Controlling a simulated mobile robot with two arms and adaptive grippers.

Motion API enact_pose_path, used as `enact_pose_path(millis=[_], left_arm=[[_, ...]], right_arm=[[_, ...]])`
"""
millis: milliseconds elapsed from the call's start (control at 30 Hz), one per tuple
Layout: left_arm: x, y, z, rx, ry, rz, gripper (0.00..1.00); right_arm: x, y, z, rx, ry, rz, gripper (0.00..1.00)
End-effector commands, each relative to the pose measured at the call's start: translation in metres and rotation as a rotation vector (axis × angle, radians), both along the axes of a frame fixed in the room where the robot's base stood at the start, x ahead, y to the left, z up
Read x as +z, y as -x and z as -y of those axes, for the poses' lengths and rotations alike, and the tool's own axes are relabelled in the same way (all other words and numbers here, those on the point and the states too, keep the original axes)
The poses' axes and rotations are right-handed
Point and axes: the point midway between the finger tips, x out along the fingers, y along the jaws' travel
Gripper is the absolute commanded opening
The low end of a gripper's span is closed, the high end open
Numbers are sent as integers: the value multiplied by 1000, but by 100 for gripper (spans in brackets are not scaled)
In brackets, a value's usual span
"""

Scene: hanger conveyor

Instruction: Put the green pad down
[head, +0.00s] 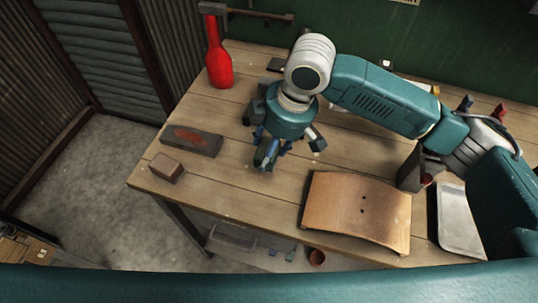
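My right gripper (270,150) comes in from the right and points down over the wooden table (240,190). Its wrist and hand hide the space between its fingers, so I cannot tell whether it is open or shut, or whether it holds anything. No green pad can be clearly made out. A dark block with a reddish top (191,140) lies on the table to the left of the gripper, apart from it. A small brown block (165,167) sits near the table's left corner. My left gripper is not in view.
A red bottle (218,62) stands at the back left. A curved wooden board (356,209) lies at the front right, with a metal tray (458,220) beside it. Bare tabletop lies between the gripper and the front edge.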

Motion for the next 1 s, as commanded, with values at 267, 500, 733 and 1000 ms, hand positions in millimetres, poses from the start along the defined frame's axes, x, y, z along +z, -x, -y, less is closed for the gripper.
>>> enact_pose_path(millis=[267,500,733,1000], left_arm=[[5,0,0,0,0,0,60],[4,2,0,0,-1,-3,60],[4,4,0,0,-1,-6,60],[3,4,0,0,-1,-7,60]], right_arm=[[-36,1,0,-1,1,-1,20],[-36,0,0,-1,1,-1,20],[-37,0,0,-1,1,-1,69],[-33,0,0,-1,0,0,69]])
